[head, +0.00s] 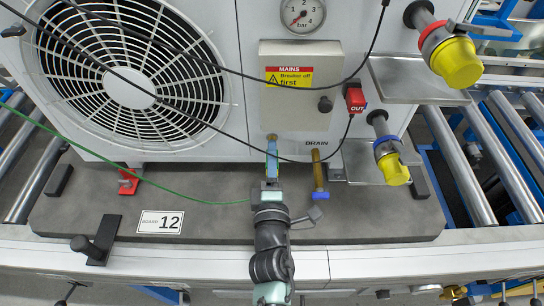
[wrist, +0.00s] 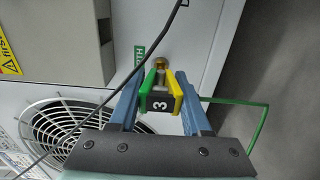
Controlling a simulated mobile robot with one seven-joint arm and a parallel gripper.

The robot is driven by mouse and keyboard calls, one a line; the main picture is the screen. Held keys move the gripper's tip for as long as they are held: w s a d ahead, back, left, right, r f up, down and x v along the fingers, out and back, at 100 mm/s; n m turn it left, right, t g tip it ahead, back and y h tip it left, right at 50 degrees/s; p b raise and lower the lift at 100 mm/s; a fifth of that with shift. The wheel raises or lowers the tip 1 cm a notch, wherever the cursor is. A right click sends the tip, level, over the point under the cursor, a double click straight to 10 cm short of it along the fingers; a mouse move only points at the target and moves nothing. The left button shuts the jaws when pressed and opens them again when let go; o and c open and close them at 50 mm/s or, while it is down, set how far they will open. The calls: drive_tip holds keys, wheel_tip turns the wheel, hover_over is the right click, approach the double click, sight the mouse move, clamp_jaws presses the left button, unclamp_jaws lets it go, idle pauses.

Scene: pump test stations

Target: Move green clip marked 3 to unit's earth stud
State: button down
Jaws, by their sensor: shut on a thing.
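My gripper (wrist: 161,78) is shut on the green-and-yellow clip (wrist: 158,103), whose black label reads 3. The brass earth stud (wrist: 161,63) on the unit's front lies right at the clip's jaw tips, beside a green label. I cannot tell whether the jaws are around the stud or just short of it. In the head view my gripper (head: 271,165) reaches up to the unit's lower edge, where the stud (head: 271,137) shows above the fingertips. The clip is mostly hidden there. A green lead (head: 150,184) runs left from the gripper.
A brass drain pipe (head: 319,175) stands close right of my gripper. Black cables (head: 225,155) cross the front, one to a red OUT clamp (head: 355,98). The grey MAINS box (head: 300,110) is above. Yellow-capped valves (head: 393,170) are farther right.

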drive_tip(key=shift+w, duration=0.5)
idle(0.3)
drive_tip(key=shift+c, duration=1.4)
unclamp_jaws()
drive_tip(key=s, duration=1.3)
drive_tip(key=shift+b, duration=0.45)
drive_tip(key=shift+w+r, duration=0.1)
